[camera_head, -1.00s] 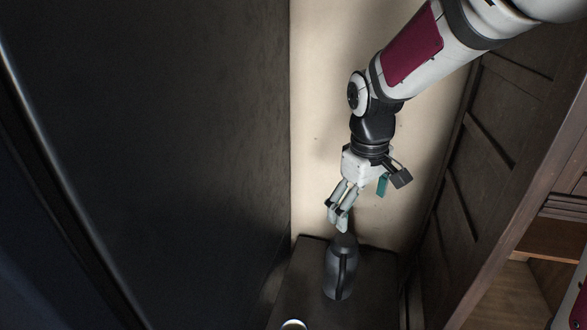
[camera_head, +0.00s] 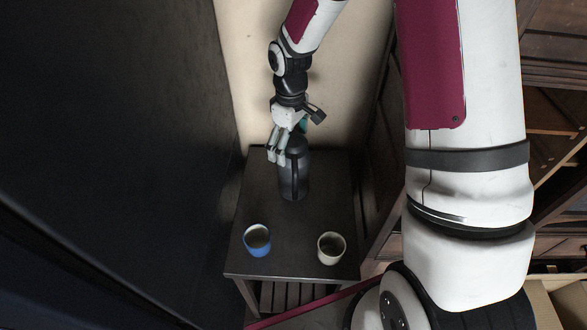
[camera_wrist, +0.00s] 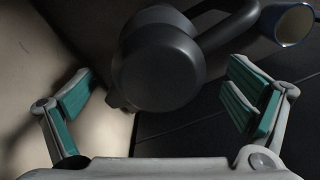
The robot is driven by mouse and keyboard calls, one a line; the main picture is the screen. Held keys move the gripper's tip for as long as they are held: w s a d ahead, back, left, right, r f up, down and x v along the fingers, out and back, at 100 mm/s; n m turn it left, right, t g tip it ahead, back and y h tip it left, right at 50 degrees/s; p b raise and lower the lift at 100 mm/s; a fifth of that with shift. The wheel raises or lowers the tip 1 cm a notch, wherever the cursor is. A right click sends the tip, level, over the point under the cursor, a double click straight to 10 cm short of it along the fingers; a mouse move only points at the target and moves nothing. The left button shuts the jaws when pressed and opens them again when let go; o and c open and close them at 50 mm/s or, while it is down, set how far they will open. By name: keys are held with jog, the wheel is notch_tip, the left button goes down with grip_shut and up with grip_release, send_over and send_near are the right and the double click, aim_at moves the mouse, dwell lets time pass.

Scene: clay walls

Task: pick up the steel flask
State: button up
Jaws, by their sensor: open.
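The steel flask (camera_head: 293,178), dark grey with a handle on its side, stands upright on a small dark table (camera_head: 290,222). In the wrist view the flask (camera_wrist: 160,65) shows from above, its round lid lying between the two open fingers. My gripper (camera_head: 277,147) is open at the flask's upper part, and its fingers partly cover the lid in the head view. In the wrist view my gripper (camera_wrist: 158,112) has teal pads with a gap to the flask on both sides. No contact shows.
A blue cup (camera_head: 257,241) stands at the table's front left and a pale cup (camera_head: 331,248) at its front right. A dark panel (camera_head: 120,130) rises close on the left. A wooden cabinet (camera_head: 555,130) is on the right. A light wall is behind.

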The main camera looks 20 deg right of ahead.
jog(key=shift+d+f, duration=0.1)
jog(key=shift+f, duration=2.65)
jog(key=shift+s, duration=0.1)
jog(key=c, duration=2)
